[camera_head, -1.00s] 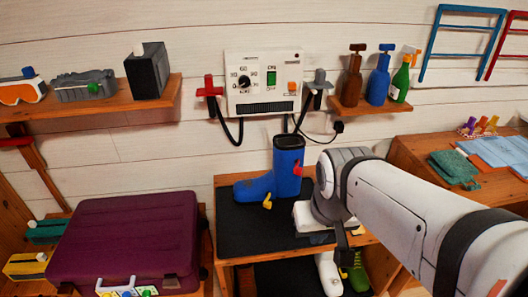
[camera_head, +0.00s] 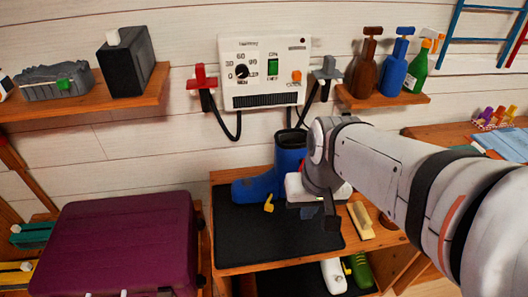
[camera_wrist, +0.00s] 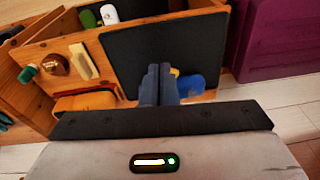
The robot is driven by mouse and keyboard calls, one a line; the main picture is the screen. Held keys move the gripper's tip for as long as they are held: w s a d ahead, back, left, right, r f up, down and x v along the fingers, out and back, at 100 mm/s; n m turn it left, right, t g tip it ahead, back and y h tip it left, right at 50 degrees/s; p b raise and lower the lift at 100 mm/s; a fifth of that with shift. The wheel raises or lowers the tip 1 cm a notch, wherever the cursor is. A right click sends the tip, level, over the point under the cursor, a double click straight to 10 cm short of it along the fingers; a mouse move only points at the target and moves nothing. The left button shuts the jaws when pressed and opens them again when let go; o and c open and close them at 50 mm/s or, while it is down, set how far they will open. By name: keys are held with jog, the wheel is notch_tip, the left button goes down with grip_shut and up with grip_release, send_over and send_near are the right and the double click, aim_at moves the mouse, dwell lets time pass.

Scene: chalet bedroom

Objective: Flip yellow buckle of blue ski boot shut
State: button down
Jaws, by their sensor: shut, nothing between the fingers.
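The blue ski boot (camera_head: 262,186) stands upright on a black mat, its toe to the left. Its yellow buckle (camera_head: 269,203) sticks out from the lower front side. My gripper (camera_head: 330,218) is shut and empty, fingers down, to the right of the buckle and apart from it in the head view. In the wrist view, the shut fingers (camera_wrist: 158,72) cover part of the boot (camera_wrist: 195,84). A bit of the yellow buckle (camera_wrist: 175,72) shows just right of the fingertips; whether they touch is unclear. My arm hides the boot's right side.
The black mat (camera_head: 250,240) lies on a wooden bench with free room in front of the boot. A yellow-topped brush-like block (camera_head: 360,220) lies at right. A purple suitcase (camera_head: 115,245) stands at left. A wall-mounted dryer panel (camera_head: 265,70) hangs behind, with hoses.

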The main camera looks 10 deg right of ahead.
jog(key=w+f+m+g+y+b, duration=0.2)
jog(key=f+m+y+b, duration=0.25)
jog(key=f, duration=0.35)
jog(key=w+f+m+g+y+b, duration=0.25)
jog(key=f+m+y, duration=0.2)
jog(key=f, duration=0.35)
jog(key=w+d+f+m+t+y+b, duration=0.2)
jog(key=w+d+f+m+t, duration=0.1)
jog(key=d+f+m+t, duration=0.1)
jog(key=w+d+f+m+t+y+b, duration=0.2)
jog(key=w+d+f+m+t+b, duration=0.1)
jog(key=d+f+m+t, duration=0.1)
jog(key=w+d+f+m+t+y+b, duration=0.1)
jog(key=w+d+f+m+t+b, duration=0.1)
jog(key=f+m, duration=0.4)
jog(key=shift+w+d+f+m+t+y, duration=0.1)
jog(key=shift+w+d+m+t+y, duration=0.1)
jog(key=shift+w+d+t, duration=0.3)
jog(key=shift+w+d+m+t+y, duration=0.1)
jog(key=shift+w+d+t+y, duration=0.15)
jog(key=shift+d+t, duration=0.4)
jog(key=shift+d, duration=0.1)
jog(key=b+x, duration=0.1)
jog(key=x, duration=1.3)
